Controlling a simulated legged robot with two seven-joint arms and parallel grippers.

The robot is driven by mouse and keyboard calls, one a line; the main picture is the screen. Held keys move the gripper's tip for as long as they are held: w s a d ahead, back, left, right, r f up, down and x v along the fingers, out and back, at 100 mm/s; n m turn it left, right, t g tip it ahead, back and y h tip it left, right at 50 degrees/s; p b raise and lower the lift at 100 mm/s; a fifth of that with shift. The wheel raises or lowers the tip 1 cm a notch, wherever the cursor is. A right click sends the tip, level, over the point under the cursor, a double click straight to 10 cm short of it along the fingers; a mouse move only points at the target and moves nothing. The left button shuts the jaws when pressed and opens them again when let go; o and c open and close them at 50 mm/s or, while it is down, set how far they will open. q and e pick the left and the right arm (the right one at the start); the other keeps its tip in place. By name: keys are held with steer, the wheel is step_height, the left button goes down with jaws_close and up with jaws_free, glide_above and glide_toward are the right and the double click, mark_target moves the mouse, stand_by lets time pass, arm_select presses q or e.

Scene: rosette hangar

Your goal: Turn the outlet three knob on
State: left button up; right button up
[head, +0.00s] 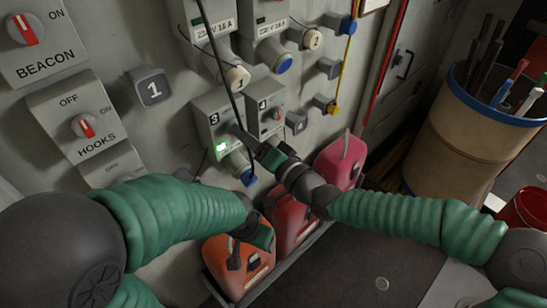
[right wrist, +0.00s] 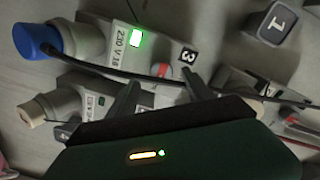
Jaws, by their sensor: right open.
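The outlet three box (head: 204,110) is a grey wall unit with a lit green lamp (head: 221,147) and a blue-capped socket (head: 249,177) below. Its knob is hidden behind my right gripper (head: 241,132) in the head view. In the right wrist view the red-and-white knob (right wrist: 162,71) shows between the fingers of the right gripper (right wrist: 161,80), beside the "3" label (right wrist: 189,56). The fingers are apart, one on each side of the knob; contact cannot be told. The knob's exact angle is partly hidden. My left gripper (head: 250,245) is low, over the orange can; its jaws are unclear.
Outlet four (head: 265,105) stands close on the right. A black cable (head: 220,65) hangs across the panel and crosses near the knob. Orange (head: 225,275) and red (head: 290,222) cans stand below. The hooks knob (head: 83,127) is left; a barrel (head: 460,135) is right.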

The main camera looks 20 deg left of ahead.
steer(key=b+v, duration=0.1)
steer(key=v, duration=1.2)
steer(key=shift+w, duration=0.3)
steer(key=shift+a, duration=0.1)
steer(key=s+d+f+n+g+h+b, duration=0.1)
steer(key=d+f+h, duration=0.45)
steer(key=f, duration=0.55)
steer(key=s+d+f+g+h+b, duration=0.1)
steer(key=d+f+h, duration=0.4)
steer(key=f, duration=0.7)
steer(key=s+d+m+g+h, duration=0.1)
steer(key=s+d+h, duration=0.2)
steer(key=d, duration=1)
steer(key=s+d+f+m+g+h+b, duration=0.1)
steer(key=s+d, duration=0.4)
steer(key=d, duration=0.7)
steer(key=shift+s+d+f+m+h, duration=0.15)
steer(key=shift+d+f+m+h, duration=0.25)
steer(key=shift+h, duration=0.65)
